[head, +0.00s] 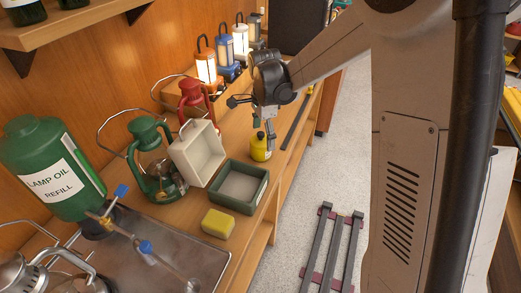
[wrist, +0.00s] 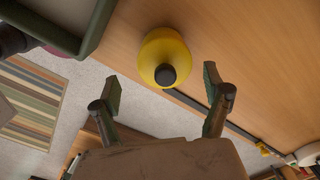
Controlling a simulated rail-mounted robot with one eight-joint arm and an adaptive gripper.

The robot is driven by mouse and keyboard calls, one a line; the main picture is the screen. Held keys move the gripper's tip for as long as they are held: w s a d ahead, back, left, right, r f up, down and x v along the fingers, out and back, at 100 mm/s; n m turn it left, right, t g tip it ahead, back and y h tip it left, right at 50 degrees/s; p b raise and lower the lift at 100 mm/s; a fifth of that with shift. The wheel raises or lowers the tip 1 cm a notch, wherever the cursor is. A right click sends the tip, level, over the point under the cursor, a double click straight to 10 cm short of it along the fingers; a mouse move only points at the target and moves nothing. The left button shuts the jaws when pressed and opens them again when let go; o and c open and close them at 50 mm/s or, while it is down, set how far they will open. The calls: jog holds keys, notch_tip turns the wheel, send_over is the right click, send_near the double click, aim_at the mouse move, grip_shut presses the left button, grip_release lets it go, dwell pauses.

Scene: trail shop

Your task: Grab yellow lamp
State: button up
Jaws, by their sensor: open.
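A small round yellow container with a black cap (head: 260,147) stands on the wooden counter near its front edge, right of the green tray. It also shows in the wrist view, its yellow body (wrist: 160,45) beyond my fingertips with the cap towards them. No other yellow lamp shows clearly; a lit lantern with an orange top (head: 206,66) stands farther along the counter. My gripper (head: 265,130) is just above the yellow container. In the wrist view my gripper (wrist: 164,88) is open and empty, one finger on either side of the cap's line.
A dark green tray (head: 226,207) and a tilted cream box (head: 197,152) are left of the container. Red (head: 193,98) and green (head: 148,150) lanterns stand behind. A yellow sponge (head: 218,223) lies in front. A dark strip (head: 295,120) runs along the counter's edge.

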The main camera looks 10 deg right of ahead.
notch_tip(320, 180, down, 2)
jog(key=shift+f, duration=0.1)
jog(key=shift+w+a+f+p, duration=0.15)
jog(key=shift+f+p, duration=0.05)
jog(key=shift+f, duration=1.1)
jog(key=shift+w+a+f+p, duration=0.15)
jog(key=shift+f, duration=1.1)
jog(key=c, duration=1.7)
jog(key=shift+r, duration=0.1)
